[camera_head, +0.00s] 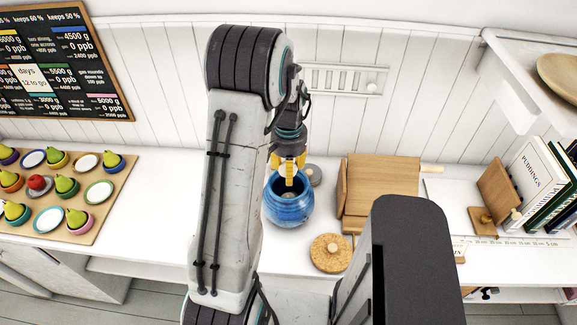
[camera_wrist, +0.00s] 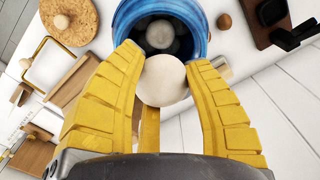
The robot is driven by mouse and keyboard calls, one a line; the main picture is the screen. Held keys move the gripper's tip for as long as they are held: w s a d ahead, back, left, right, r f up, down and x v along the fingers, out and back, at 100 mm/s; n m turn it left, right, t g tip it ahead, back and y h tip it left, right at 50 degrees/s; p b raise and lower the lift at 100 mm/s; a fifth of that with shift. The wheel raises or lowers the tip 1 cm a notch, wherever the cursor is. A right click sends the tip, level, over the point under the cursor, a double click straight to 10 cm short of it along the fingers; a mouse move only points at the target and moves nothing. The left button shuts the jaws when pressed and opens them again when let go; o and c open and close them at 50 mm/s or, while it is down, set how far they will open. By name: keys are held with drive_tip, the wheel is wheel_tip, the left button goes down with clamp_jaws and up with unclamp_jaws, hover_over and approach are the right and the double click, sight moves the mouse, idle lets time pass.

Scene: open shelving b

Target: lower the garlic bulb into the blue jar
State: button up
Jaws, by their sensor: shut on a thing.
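The blue jar (camera_head: 288,209) stands upright on the white counter, its mouth open to the top. My gripper (camera_head: 289,167) points down right over the jar's mouth. In the wrist view, the yellow fingers of my gripper (camera_wrist: 165,88) are shut on the pale round garlic bulb (camera_wrist: 162,82). The bulb overlaps the near edge of the blue jar's mouth (camera_wrist: 203,38) in that view; its exact height against the rim is hard to tell. Another pale round thing (camera_wrist: 160,35) shows inside the dark jar.
A cork lid with a knob (camera_head: 331,252) lies to the right in front of the jar. Wooden boards (camera_head: 382,190) stand further right. A tray of pears and dishes (camera_head: 82,213) is at the left.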

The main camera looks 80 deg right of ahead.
drive_tip(key=shift+f+b, duration=1.35)
drive_tip(key=shift+f, duration=1.05)
drive_tip(key=o, duration=1.2)
drive_tip(key=shift+c, duration=0.2)
wheel_tip(320, 180, up, 7)
drive_tip(key=p, duration=0.5)
drive_tip(key=shift+r, duration=0.1)
